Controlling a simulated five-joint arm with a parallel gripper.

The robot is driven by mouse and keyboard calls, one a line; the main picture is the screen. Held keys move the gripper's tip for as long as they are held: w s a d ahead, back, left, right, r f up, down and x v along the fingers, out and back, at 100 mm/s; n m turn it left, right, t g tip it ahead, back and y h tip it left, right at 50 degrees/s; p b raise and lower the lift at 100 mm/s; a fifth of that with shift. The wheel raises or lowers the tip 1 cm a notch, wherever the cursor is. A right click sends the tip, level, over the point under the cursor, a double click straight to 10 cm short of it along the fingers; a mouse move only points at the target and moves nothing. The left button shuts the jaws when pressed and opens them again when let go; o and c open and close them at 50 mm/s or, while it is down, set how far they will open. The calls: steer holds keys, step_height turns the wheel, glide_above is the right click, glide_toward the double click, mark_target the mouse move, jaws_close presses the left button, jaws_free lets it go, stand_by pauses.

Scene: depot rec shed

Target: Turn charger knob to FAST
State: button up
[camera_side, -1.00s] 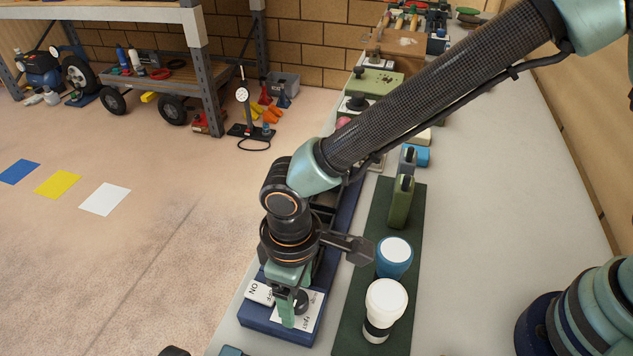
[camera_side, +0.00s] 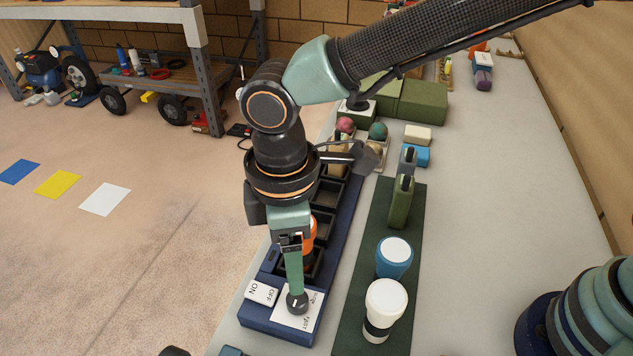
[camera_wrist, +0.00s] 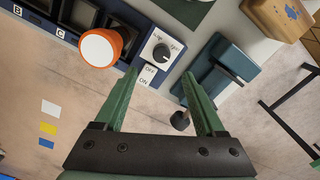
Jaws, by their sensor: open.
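The charger knob (camera_side: 297,303) is a round dark dial on a white label plate at the near end of the long blue charger. In the wrist view the knob (camera_wrist: 161,52) shows whole, with small lettering on either side above it; its pointer setting is too small to tell surely. My gripper (camera_side: 294,286) is open and points down just above the knob in the side view, one finger hiding part of its surroundings. In the wrist view my gripper (camera_wrist: 159,74) has its two green fingers apart, with the knob beyond and between their tips. Nothing is between the fingers.
A white ON/OFF switch (camera_side: 262,292) sits beside the knob. An orange-and-white cylinder (camera_wrist: 100,47) stands on the charger near the left finger. A white-lidded cup (camera_side: 386,302) and a blue cup (camera_side: 394,258) stand on the dark green mat to the right.

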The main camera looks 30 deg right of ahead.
steer(key=w+d+r+m+t, duration=0.1)
steer(key=d+r+m, duration=0.2)
steer(key=d, duration=0.5)
steer(key=w+d+r+m+t+y, duration=0.1)
steer(key=w+d+r+m, duration=0.1)
steer(key=d, duration=0.6)
steer(key=w+d+r+m+t, duration=0.1)
steer(key=d+r+m, duration=0.3)
steer(key=d, duration=0.4)
steer(key=shift+w+d+r+m+t, duration=0.3)
steer(key=shift+w+r+m+t, duration=0.1)
steer(key=shift+r, duration=0.45)
steer(key=s+d+m+t, duration=0.2)
steer(key=s+d+m, duration=0.1)
steer(key=d, duration=0.6)
steer(key=shift+s+d+f+m+h, duration=0.15)
steer(key=shift+s+d+m+h, duration=0.2)
steer(key=shift+m, duration=0.45)
